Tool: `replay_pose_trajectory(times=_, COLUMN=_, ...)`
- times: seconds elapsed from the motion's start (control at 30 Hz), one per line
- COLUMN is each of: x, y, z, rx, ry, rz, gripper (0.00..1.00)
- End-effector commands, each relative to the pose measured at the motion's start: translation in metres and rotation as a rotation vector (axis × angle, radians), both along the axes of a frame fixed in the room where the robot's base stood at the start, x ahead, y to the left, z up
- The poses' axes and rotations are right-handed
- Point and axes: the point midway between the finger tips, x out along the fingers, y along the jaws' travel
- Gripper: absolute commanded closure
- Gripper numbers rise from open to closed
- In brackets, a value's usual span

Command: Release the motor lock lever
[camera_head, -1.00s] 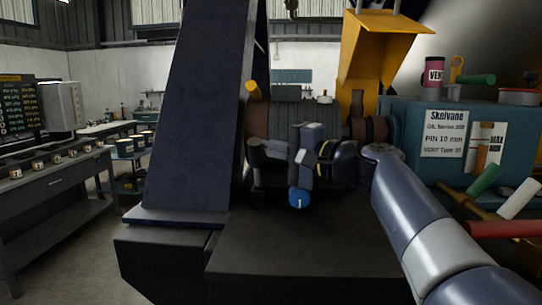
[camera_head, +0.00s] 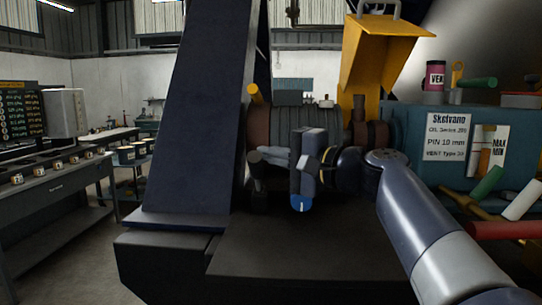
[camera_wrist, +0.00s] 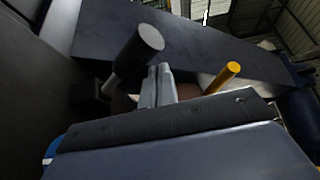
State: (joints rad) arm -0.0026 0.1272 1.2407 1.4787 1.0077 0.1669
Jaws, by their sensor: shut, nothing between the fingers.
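A dark lever with a thick black cylindrical knob (camera_wrist: 139,45) stands just left of my fingertips in the wrist view; it looks like the lock lever. In the head view a dark knob (camera_head: 256,161) shows at the left end of my gripper, low in front of the ribbed motor (camera_head: 291,117). My gripper (camera_wrist: 158,72) is shut, its two grey fingers side by side with nothing between them. It also shows in the head view (camera_head: 268,155), reaching left. I cannot tell whether the fingers touch the lever. A yellow-orange handle (camera_head: 254,94) sticks up at the motor's upper left.
A tall dark slanted panel (camera_head: 192,110) rises left of the motor. A yellow chute (camera_head: 385,45) stands behind right. A teal cabinet (camera_head: 408,125) with labels and coloured rods is at the right. The dark deck (camera_head: 280,255) in front is clear.

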Motion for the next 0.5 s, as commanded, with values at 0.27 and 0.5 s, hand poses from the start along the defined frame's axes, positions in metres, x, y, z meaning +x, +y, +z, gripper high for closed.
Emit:
replay_pose_trajectory(times=0.27, x=0.000, y=0.000, z=0.046, rx=0.000, ry=-0.006, rz=0.001, gripper=1.00)
replay_pose_trajectory(times=0.5, x=0.000, y=0.000, z=0.086, rx=0.000, ry=-0.001, rz=0.000, gripper=1.00)
